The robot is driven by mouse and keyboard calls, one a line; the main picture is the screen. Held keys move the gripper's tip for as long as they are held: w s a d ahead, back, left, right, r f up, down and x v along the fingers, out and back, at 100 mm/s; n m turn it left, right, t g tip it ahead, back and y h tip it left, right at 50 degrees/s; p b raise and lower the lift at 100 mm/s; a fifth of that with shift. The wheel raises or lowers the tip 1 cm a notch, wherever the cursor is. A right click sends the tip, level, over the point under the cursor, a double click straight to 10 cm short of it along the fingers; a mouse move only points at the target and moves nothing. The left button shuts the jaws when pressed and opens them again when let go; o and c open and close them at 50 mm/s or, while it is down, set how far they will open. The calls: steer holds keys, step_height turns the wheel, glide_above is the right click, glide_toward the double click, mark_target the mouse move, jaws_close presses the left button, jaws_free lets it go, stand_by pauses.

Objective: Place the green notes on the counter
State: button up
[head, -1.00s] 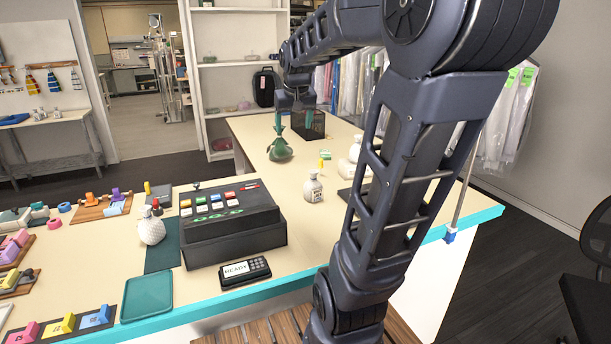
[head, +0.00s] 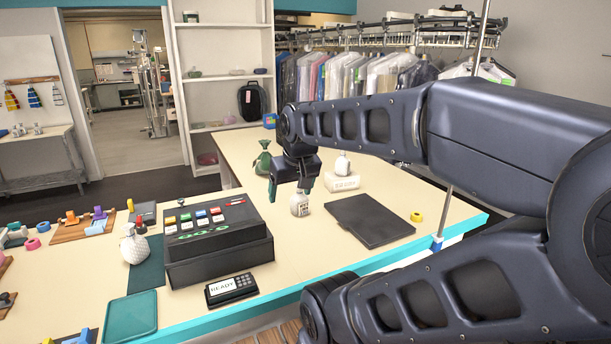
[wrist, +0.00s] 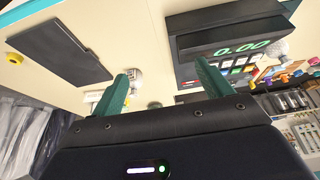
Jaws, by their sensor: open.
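I cannot make out the green notes in either view now; my arm covers part of the far counter. The cream counter (head: 315,250) with its teal edge runs across the head view.
A black cash register (head: 218,245) and a card reader (head: 230,288) stand left of my gripper. A flat black pad (head: 370,222) and a yellow ring (head: 416,217) lie to the right. A teal tray (head: 131,317) is at the front left. A metal pole (head: 447,215) rises at the right edge.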

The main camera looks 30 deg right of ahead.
steer(key=w+d+r+m+t, duration=0.1)
steer(key=w+d+r, duration=0.15)
steer(key=w, duration=0.75)
steer(key=w+d+r, duration=0.1)
steer(key=w+d, duration=0.3)
steer(key=w, duration=0.6)
steer(key=w+d+r+m+t, duration=0.1)
steer(key=w+d, duration=0.2)
steer(key=w, duration=0.7)
steer(key=w+d+f+h, duration=0.15)
steer(key=w+d, duration=0.25)
steer(key=w, duration=0.4)
steer(key=w+d+f, duration=0.3)
steer(key=w+d, duration=0.2)
steer(key=w, duration=0.3)
steer(key=w+d+f+m, duration=0.1)
steer(key=w+d+f, duration=0.5)
steer(key=d, duration=0.1)
steer(key=w+d+f+t+h, duration=0.1)
steer(key=w+d+f, duration=0.5)
steer(key=d+f, duration=0.1)
steer(key=w+d+f+m+h, duration=0.1)
steer(key=w+d+f, duration=0.6)
steer(key=shift+f+m+t, duration=0.2)
steer(key=shift+m+t, duration=0.1)
steer(key=shift+x, duration=5.1)
steer(key=shift+w+r, duration=0.15)
steer(key=shift+r, duration=0.05)
steer(key=shift+c, duration=0.5)
